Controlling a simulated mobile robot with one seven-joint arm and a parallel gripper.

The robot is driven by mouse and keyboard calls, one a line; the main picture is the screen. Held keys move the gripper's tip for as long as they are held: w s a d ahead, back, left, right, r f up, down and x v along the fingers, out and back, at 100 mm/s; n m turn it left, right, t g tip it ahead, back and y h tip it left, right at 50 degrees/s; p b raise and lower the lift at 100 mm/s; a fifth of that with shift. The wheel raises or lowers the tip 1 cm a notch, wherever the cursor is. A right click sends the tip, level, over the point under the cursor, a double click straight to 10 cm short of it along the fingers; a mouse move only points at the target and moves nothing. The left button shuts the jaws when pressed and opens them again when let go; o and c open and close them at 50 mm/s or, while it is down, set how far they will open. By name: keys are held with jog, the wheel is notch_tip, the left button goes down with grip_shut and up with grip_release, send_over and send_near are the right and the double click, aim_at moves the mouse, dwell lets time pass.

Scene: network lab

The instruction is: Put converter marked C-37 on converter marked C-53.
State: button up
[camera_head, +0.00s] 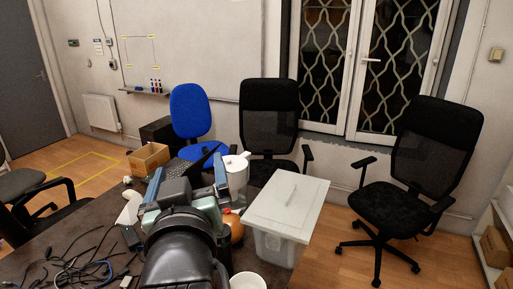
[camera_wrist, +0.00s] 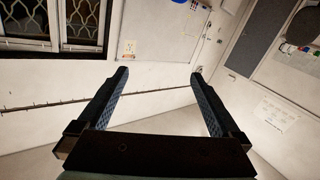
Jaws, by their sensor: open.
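My gripper (camera_head: 187,172) is open and raised over the dark table (camera_head: 62,226). I cannot make out a converter marked C-37 or C-53 in either view. A small dark box-like item (camera_head: 130,236) lies on the table left of my arm, too small to identify or read. My arm and gripper hide the middle of the table.
Tangled black cables (camera_head: 72,262) cover the table's left part. A white pitcher (camera_head: 237,176), an orange round thing (camera_head: 236,231) and a white cup (camera_head: 247,281) are right of my arm. A lidded plastic box (camera_head: 287,204) stands farther right. A cardboard box (camera_head: 148,158) is at the back.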

jog(key=s+d+r+m+t+h, duration=0.1)
jog(key=s+d+r+t, duration=0.2)
jog(key=r, duration=0.5)
jog(key=s+d+r+m+t+h, duration=0.1)
jog(key=s+d+r+m+t, duration=0.1)
jog(key=s+d+r, duration=0.3)
jog(key=s+d+r+m+t+h, duration=0.1)
jog(key=s+r+t, duration=0.4)
jog(key=r, duration=0.6)
jog(key=d+h, duration=0.1)
jog(key=d, duration=0.1)
jog(key=shift+s+d+m, duration=0.15)
jog(key=shift+d+m, duration=0.25)
